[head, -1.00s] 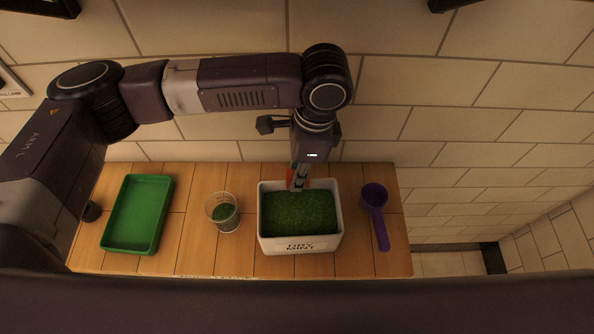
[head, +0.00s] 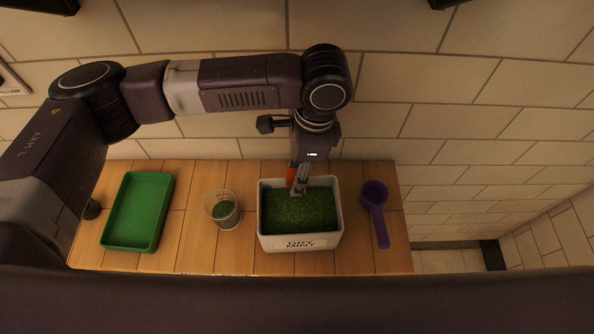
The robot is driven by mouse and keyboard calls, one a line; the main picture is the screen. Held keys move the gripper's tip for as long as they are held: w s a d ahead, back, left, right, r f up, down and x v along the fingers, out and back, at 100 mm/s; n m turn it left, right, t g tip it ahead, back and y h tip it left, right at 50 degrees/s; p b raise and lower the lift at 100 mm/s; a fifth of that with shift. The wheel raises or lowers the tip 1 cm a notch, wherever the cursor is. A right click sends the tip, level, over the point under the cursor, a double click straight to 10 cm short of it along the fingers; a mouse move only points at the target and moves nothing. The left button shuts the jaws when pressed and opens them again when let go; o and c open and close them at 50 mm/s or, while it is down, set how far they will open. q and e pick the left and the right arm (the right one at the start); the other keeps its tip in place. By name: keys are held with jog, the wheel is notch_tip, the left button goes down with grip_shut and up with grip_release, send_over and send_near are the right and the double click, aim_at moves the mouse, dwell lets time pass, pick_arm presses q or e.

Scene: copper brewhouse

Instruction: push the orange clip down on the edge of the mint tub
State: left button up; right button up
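The mint tub (head: 335,222) is a white rectangular container with a "DRY MINT" label, filled with green dried leaf. It stands on the wooden bench. The orange clip (head: 290,176) shows as a small patch at the tub's back edge, partly hidden by my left gripper. I cannot tell how far down on the edge it sits. My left gripper (head: 298,188) points down at the back of the tub, its grey fingers just right of the visible orange. Its fingers look close together, but their gap is too small to read. My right gripper is not in view.
A purple scoop (head: 378,220) lies right of the tub. A clear cup (head: 224,212) with some green leaf stands to the left, and a green tray (head: 138,210) is at the far left. A tiled wall (head: 440,130) rises behind the bench (head: 190,240).

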pick_arm(q)
notch_tip(320, 180, up, 12)
jog(key=d, duration=0.1)
jog(key=shift+d, duration=0.4)
jog(key=shift+f, duration=0.2)
